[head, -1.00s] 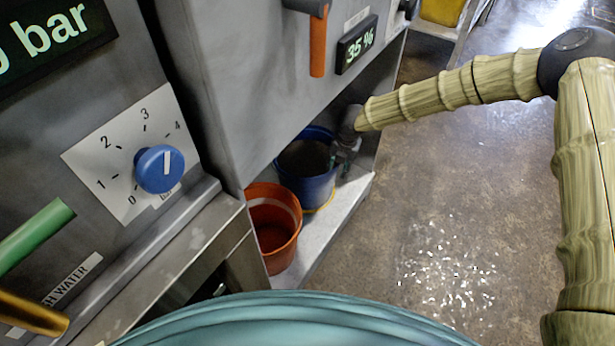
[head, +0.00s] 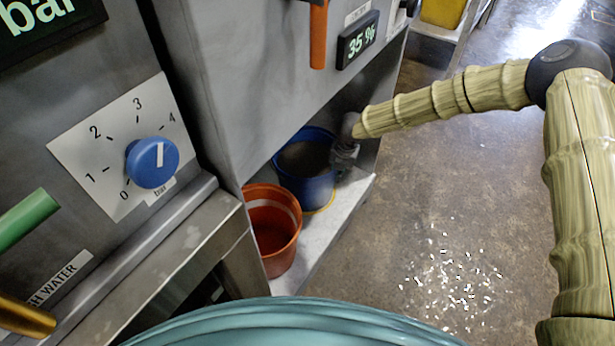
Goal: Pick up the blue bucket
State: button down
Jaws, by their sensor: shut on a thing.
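The blue bucket (head: 308,188) stands on a light shelf (head: 322,236) under the machine, in the middle of the head view. It looks upright, with dark contents or a dark inside and a yellow band low on its right side. My gripper (head: 341,162) is at the bucket's right rim, reaching in from the right, and is shut on that rim. The fingertips are small and partly lost in shadow. An orange-red bucket (head: 270,243) stands just in front and to the left of the blue one.
The machine's grey housing (head: 245,85) overhangs the buckets, with an orange handle (head: 318,35) and a 35 % display (head: 357,40). A panel with a blue knob (head: 152,162) and a green handle (head: 25,218) is at left. The floor (head: 425,220) at right is clear apart from light scraps.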

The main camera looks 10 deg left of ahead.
jog(key=shift+w+a+r, duration=0.1)
jog(key=shift+w+r, duration=0.05)
jog(key=shift+r, duration=0.15)
